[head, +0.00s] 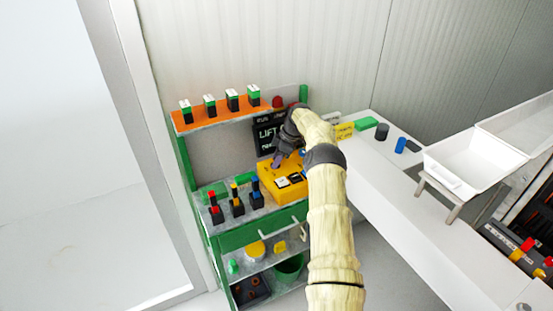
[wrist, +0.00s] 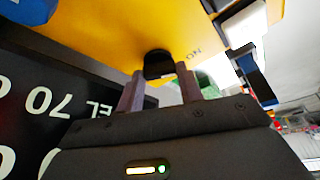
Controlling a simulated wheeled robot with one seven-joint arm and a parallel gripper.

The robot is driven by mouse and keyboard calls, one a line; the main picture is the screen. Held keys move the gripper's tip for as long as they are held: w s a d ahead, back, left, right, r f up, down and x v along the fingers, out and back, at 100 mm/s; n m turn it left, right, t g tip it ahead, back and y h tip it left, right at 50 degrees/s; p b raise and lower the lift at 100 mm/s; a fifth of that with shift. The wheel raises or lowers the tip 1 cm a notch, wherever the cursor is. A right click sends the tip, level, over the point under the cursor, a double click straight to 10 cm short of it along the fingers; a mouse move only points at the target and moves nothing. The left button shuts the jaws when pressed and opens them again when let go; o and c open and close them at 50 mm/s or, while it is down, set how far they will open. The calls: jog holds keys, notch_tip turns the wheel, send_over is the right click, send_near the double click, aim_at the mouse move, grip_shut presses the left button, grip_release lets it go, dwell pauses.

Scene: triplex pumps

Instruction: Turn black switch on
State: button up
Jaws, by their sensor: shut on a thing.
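The black switch (wrist: 158,62) sits on the yellow panel (wrist: 110,32) in the wrist view, with letters reading ON, upside down, beside it. My gripper (wrist: 160,72) has one finger on each side of the switch and is shut on it. In the head view my gripper (head: 278,161) reaches down to the top of the yellow box (head: 267,181). The black switch cannot be made out there. Which position the switch is in cannot be told.
A black sign (head: 264,133) stands close behind my gripper; its lettering also shows in the wrist view (wrist: 50,105). A blue part (wrist: 28,8) and black-and-white parts (wrist: 243,25) are near on the panel. Several coloured-top switches stand on the green bench (head: 222,242).

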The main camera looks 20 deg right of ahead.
dwell(0.4)
jog(key=o, duration=1)
jog(key=shift+d+r, duration=0.3)
jog(key=shift+r, duration=0.25)
jog(key=p+v, duration=0.5)
jog(key=v, duration=1.1)
jog(key=shift+s+d+r+p, duration=0.1)
jog(key=shift+s+p, duration=0.1)
jog(key=shift+p, duration=0.1)
jog(key=shift+w, duration=0.1)
